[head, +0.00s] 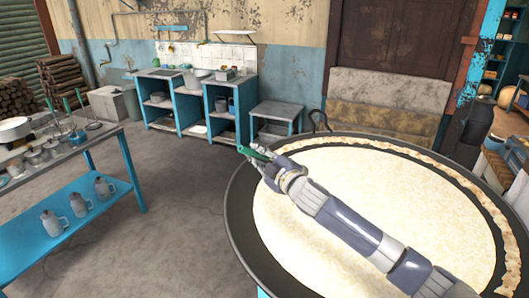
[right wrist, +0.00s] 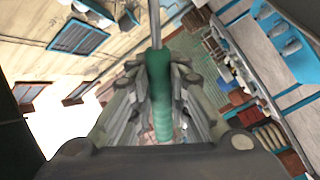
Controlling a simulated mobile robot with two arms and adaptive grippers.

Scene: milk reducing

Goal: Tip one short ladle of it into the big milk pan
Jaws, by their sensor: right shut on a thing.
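The big milk pan (head: 238,212) is a wide dark pan with pale, creamy milk (head: 420,200) in it; it fills the lower right of the head view. My right arm reaches across over the milk. My right gripper (head: 260,160) is at the pan's far left rim, shut on a green handle (head: 248,153). In the right wrist view the green handle (right wrist: 160,95) lies between the fingers, with a thin metal shaft running up out of frame. The tool's far end is hidden, so I cannot tell whether it holds anything. My left gripper is not in view.
A blue-framed table (head: 130,165) at left carries a pale pan (head: 14,129), small vessels and upright green-handled tools (head: 78,98). Several grey jugs stand on its lower shelf (head: 30,235). A blue counter (head: 180,100) stands at the back wall. The floor (head: 180,200) between is clear.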

